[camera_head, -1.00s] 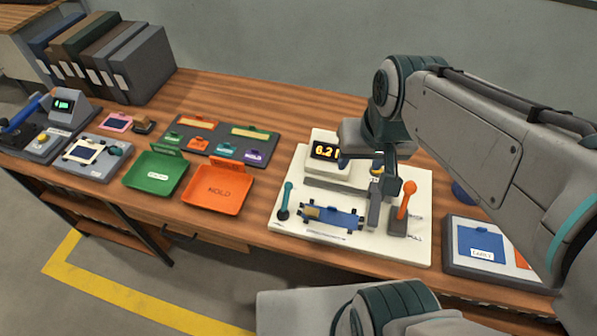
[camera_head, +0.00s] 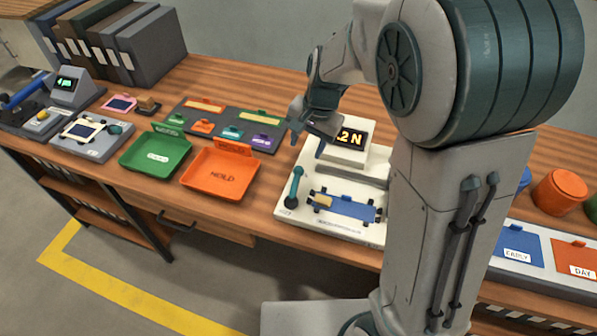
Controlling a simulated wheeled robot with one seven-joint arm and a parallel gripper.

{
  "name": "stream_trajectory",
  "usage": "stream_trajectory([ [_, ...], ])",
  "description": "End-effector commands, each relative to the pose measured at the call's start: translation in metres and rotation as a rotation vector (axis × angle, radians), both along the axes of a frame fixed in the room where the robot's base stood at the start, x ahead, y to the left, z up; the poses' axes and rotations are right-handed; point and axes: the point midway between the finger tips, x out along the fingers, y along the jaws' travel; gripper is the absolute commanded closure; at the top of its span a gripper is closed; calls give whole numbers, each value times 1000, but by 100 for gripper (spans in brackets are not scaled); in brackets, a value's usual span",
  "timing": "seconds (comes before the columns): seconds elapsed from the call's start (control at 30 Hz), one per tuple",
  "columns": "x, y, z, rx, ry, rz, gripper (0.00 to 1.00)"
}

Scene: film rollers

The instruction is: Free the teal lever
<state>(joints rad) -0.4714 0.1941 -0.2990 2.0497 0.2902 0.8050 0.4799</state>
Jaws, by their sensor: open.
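The teal lever (camera_head: 295,186) stands near upright at the left side of a white machine base (camera_head: 287,212). A blue carriage (camera_head: 345,207) with a tan piece (camera_head: 323,201) on it lies just right of the lever. My gripper (camera_head: 308,144) is open and empty. It hangs above the back left of the base, behind and above the teal lever and apart from it. The display (camera_head: 350,138) on the machine is partly covered and shows "2 N" in yellow. My arm hides the right side of the base, where the orange lever stood.
A green tray (camera_head: 180,172) and an orange tray marked HOLD (camera_head: 249,185) stand left of the machine. A dark board (camera_head: 263,131) with coloured tags lies behind them. Blue and orange trays and an orange jar (camera_head: 560,192) are at right. Binders stand at back left.

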Motion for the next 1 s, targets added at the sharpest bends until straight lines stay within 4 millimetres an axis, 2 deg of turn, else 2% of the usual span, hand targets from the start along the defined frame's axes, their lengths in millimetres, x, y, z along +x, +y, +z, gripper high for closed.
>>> stream_trajectory([
  [0.3, 4, 12, -69, -2, 6, 3, 52],
  [0.5, 8, 17, -100, -2, 3, 1, 52],
  [0.7, 9, 19, -113, -1, 1, 2, 52],
  [0.97, 10, 20, -114, 0, 1, 2, 52],
  [1.0, 10, 20, -114, 0, 1, 2, 55],
])
